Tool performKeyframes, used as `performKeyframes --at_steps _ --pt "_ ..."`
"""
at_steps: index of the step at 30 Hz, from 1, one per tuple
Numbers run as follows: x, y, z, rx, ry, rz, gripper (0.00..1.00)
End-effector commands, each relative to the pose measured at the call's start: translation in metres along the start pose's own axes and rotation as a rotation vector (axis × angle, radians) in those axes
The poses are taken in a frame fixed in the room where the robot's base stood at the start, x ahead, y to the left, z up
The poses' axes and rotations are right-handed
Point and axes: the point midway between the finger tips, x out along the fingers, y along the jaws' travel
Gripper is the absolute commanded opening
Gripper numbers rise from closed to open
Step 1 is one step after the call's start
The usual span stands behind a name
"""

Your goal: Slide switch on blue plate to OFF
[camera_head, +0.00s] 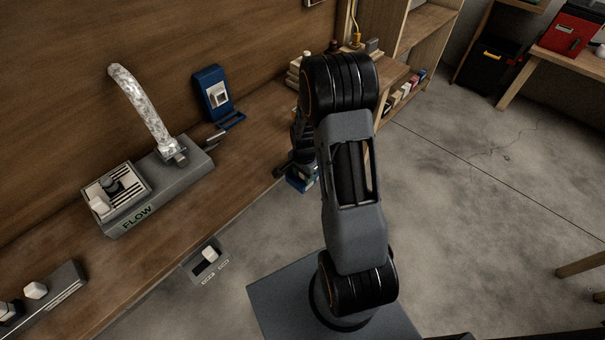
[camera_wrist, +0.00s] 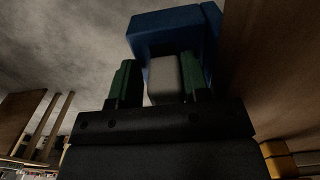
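A blue plate (camera_head: 303,186) sits low near the counter's front edge in the head view, mostly hidden by my arm. In the wrist view the blue plate (camera_wrist: 165,27) fills the top middle. Its pale grey switch knob (camera_wrist: 164,78) stands between the two green fingers of my gripper (camera_wrist: 160,82). The fingers are spread on either side of the knob. The right finger is very close to it or overlaps it, and a narrow gap shows at the left one. I cannot read any ON or OFF mark. In the head view my gripper (camera_head: 288,171) is small and dark.
A second blue box (camera_head: 211,92) with a pale switch stands by the wall. A grey FLOW panel (camera_head: 145,211) with a silver hose (camera_head: 140,104) is on the counter (camera_head: 214,184). A grey plate (camera_head: 207,262) with a white slider is at the front.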

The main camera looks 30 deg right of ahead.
Motion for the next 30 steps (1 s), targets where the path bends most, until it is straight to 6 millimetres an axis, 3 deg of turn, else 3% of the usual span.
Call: performKeyframes --at_steps 10,24,30 --pt "-0.010 -0.002 0.000 -0.003 0.004 -0.006 0.43" --pt "-0.100 0.000 0.000 -0.001 0.005 -0.006 0.43" --pt "-0.126 0.001 0.000 -0.001 0.003 -0.004 0.43"
